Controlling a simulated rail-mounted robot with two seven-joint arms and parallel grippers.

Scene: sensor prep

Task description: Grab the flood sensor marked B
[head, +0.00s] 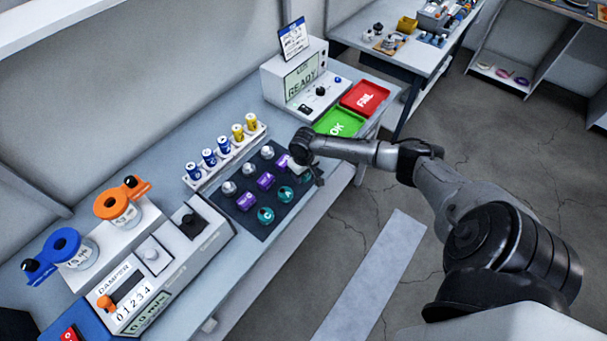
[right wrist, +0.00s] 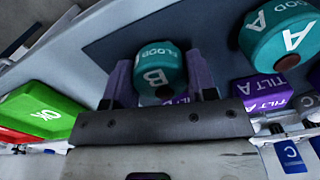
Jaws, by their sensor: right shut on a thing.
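The teal flood sensor marked B (right wrist: 157,74) sits between the two fingers of my right gripper (right wrist: 160,85) in the right wrist view, and the gripper is shut on it. I cannot tell whether it still touches the dark mat (right wrist: 100,50). In the head view my right gripper (head: 312,175) is over the right end of the mat and hides this sensor. The teal flood sensor marked A (right wrist: 281,36) is beside it in the right wrist view and also shows in the head view (head: 285,194). Another teal sensor marked C (head: 265,215) stands nearer. My left gripper is not in view.
Purple tilt sensors (head: 265,181) and silver domed pieces (head: 229,187) stand on the mat. A rack (head: 225,155) of blue and yellow cells is behind. A green OK tray (head: 340,122), a red FAIL tray (head: 364,97) and a READY tester (head: 300,82) are at the far end.

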